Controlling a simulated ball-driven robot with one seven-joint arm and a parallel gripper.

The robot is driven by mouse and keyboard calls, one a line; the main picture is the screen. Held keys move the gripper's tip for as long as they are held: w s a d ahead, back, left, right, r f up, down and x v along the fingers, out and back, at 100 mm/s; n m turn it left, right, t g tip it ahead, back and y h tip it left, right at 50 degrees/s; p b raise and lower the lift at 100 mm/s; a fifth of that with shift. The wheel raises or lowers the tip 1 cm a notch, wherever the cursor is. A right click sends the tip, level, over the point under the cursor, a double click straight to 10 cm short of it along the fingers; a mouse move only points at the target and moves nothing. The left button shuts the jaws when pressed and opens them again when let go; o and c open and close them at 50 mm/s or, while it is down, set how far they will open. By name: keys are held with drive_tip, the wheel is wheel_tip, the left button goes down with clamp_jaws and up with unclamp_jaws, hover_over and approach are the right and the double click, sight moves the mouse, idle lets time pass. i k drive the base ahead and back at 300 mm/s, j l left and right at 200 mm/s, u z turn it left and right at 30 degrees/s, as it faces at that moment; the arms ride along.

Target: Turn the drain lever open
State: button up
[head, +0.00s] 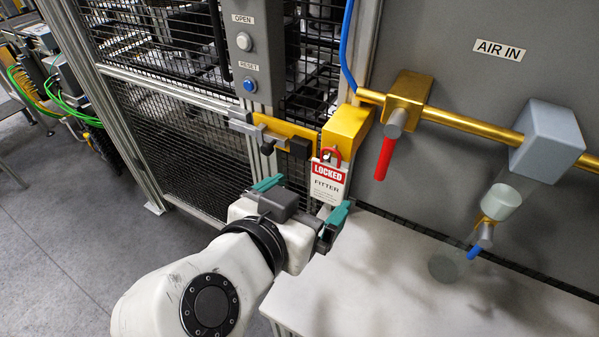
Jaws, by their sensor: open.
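The drain lever (474,252) is a short lever with a blue tip. It sits under the clear bowl of the filter unit (546,140) on the right and points down and slightly left. My gripper (303,199) is in the lower middle with its two teal fingertips spread apart. I see nothing held between them. It is well to the left of the drain lever and apart from it. A red-and-white "LOCKED FITTER" tag (328,182) hangs just behind the fingers; my gripper hides the tag's lower edge.
A red valve handle (384,158) hangs from the brass air pipe (455,118), between my gripper and the filter. A yellow lock box (346,130) and mesh gate (180,140) stand behind my gripper. A pale table top (400,290) lies below, mostly bare.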

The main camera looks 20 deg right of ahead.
sight(485, 232)
drive_tip(key=k+j, duration=0.2)
drive_tip(key=j, duration=0.2)
drive_tip(key=k+j, duration=0.2)
drive_tip(key=j, duration=0.2)
drive_tip(key=k+j, duration=0.2)
drive_tip(key=j, duration=0.2)
